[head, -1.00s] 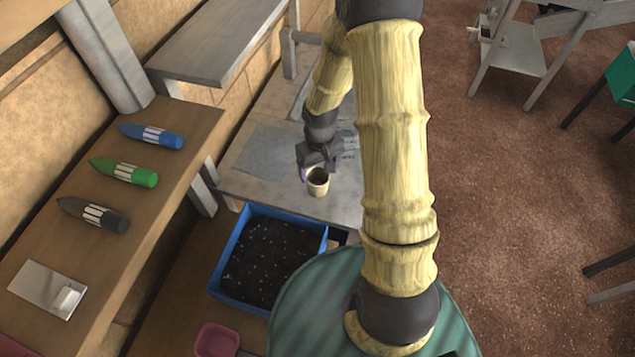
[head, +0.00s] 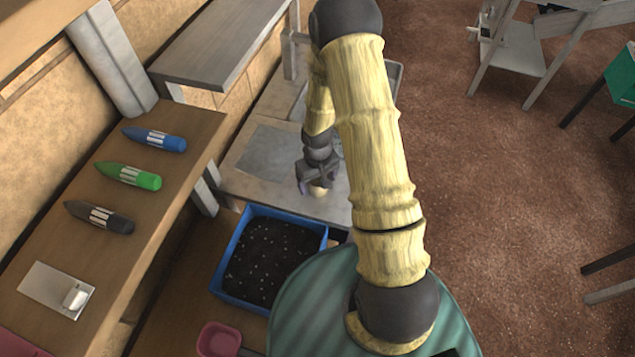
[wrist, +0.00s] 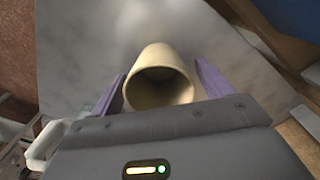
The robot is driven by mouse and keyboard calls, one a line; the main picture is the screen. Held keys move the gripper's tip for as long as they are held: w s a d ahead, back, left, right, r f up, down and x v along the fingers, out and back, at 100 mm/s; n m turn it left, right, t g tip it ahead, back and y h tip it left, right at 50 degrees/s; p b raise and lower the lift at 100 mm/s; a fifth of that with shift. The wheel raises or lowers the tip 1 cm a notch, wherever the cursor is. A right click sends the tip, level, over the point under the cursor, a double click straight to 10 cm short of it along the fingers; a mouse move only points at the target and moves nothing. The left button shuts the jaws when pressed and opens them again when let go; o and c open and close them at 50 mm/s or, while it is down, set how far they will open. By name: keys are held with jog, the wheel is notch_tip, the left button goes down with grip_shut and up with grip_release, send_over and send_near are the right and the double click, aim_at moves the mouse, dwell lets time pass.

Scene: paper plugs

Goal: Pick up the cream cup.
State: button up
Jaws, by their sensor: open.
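The cream cup (head: 319,192) stands on the grey-topped table (head: 262,196) in the head view, mostly hidden by my gripper (head: 313,184). In the wrist view the cup (wrist: 158,62) shows its open mouth towards the camera, with a dark inside. My gripper (wrist: 160,88) is open, with one purple finger on each side of the cup. A gap shows between the cup and the right finger; the left finger is close to the cup's wall. I cannot tell whether it touches.
A blue tray of dark soil (head: 225,262) stands in front of the table. A pink tub (head: 219,339) is nearer. On the wooden shelf at left lie blue (head: 155,139), green (head: 129,176) and black (head: 99,216) marker-shaped things and a white device (head: 57,290).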

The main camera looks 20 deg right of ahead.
jog(key=shift+f, duration=0.1)
jog(key=shift+c, duration=0.2)
jog(key=c, duration=1.1)
notch_tip(320, 180, up, 10)
jog(key=shift+b, duration=0.6)
